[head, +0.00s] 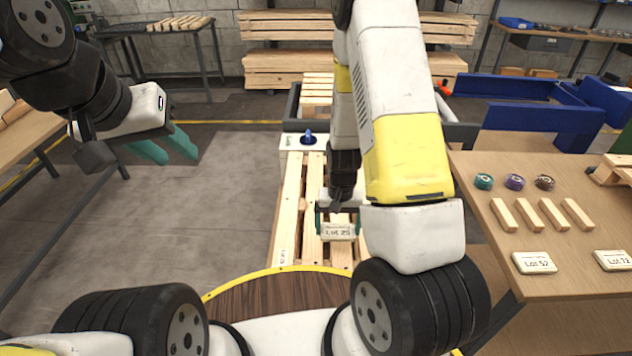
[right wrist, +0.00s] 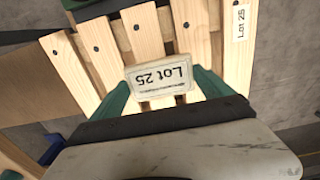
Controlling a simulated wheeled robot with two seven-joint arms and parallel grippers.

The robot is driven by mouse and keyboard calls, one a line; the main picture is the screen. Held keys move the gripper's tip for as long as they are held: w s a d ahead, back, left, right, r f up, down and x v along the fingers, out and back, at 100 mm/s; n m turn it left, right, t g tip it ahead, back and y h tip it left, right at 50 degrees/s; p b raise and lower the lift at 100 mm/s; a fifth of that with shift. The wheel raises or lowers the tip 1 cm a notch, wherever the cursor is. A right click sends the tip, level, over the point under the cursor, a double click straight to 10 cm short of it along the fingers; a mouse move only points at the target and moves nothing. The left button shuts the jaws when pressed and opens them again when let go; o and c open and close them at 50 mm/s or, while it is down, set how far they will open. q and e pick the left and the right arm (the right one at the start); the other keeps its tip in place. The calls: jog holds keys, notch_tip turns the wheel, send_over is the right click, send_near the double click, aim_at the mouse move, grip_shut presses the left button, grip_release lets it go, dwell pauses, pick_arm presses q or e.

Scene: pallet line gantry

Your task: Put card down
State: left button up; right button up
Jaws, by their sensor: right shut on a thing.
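A pale card marked "Lot 25" (head: 338,232) is between the green fingers of my right gripper (head: 339,222), over the slats of a wooden pallet (head: 290,215). In the right wrist view the card (right wrist: 158,80) is gripped at its two sides by the right gripper (right wrist: 163,92), with slats behind it. I cannot tell whether the card touches the slats. A "Lot 25" label (right wrist: 241,22) is on the pallet's outer slat. My left gripper (head: 168,150) hangs empty over the floor at the left, its green fingers apart.
The table at the right (head: 590,235) holds cards "Lot 52" (head: 534,263) and "Lot 12" (head: 614,260), several wooden blocks (head: 528,214) and three small round spools (head: 514,182). Blue panels (head: 540,122) stand behind it. The grey floor (head: 225,190) left of the pallet is clear.

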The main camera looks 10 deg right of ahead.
jog(key=w+a, duration=0.1)
jog(key=w, duration=0.4)
jog(key=w+a+f, duration=0.1)
jog(key=w+a, duration=0.1)
jog(key=w, duration=0.3)
jog(key=w+a, duration=0.1)
jog(key=w, duration=0.4)
jog(key=shift+w+a+f, duration=0.1)
jog(key=shift+a+f, duration=0.1)
jog(key=shift+f, duration=1.85)
jog(key=shift+f, duration=0.15)
jog(key=o, duration=1.1)
